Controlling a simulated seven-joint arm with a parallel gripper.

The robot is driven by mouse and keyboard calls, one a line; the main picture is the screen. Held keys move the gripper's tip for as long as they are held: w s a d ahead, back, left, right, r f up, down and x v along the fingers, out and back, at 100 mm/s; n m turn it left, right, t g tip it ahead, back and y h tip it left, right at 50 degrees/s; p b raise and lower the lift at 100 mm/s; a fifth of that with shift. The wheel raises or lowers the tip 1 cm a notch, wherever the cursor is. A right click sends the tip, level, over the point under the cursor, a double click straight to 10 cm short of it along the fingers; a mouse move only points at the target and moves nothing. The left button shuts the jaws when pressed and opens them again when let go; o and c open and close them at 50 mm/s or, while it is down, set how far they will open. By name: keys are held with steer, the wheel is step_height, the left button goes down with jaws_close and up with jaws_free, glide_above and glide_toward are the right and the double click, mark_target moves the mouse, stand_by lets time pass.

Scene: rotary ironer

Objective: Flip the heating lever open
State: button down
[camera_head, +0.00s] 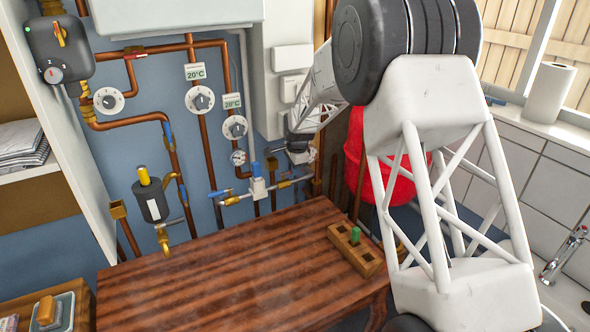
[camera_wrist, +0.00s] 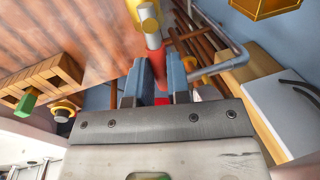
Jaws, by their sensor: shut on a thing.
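My gripper (camera_head: 299,155) reaches the pipework on the blue wall, at the back right of the wooden table. In the wrist view its two blue-grey fingers (camera_wrist: 161,82) are close together, shut on a narrow red piece (camera_wrist: 159,76) that looks like a lever handle. A silver valve body (camera_wrist: 149,18) with a yellow part lies just beyond the fingertips. In the head view the gripper hides the held lever, so its angle cannot be told. A silver pipe with yellow and blue fittings (camera_head: 285,184) runs just below and left of the gripper.
The table (camera_head: 220,265) is mostly clear; a wooden block with a green peg (camera_head: 355,236) stands at its right. A red tank (camera_head: 378,165) is behind my arm. Copper pipes, dials (camera_head: 199,100) and a grey canister (camera_head: 151,202) line the wall to the left.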

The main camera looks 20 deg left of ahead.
steer(key=shift+w+a+n, duration=0.1)
steer(key=shift+n, duration=0.4)
steer(key=c, duration=1.1)
jaws_free()
steer(key=shift+m, duration=0.3)
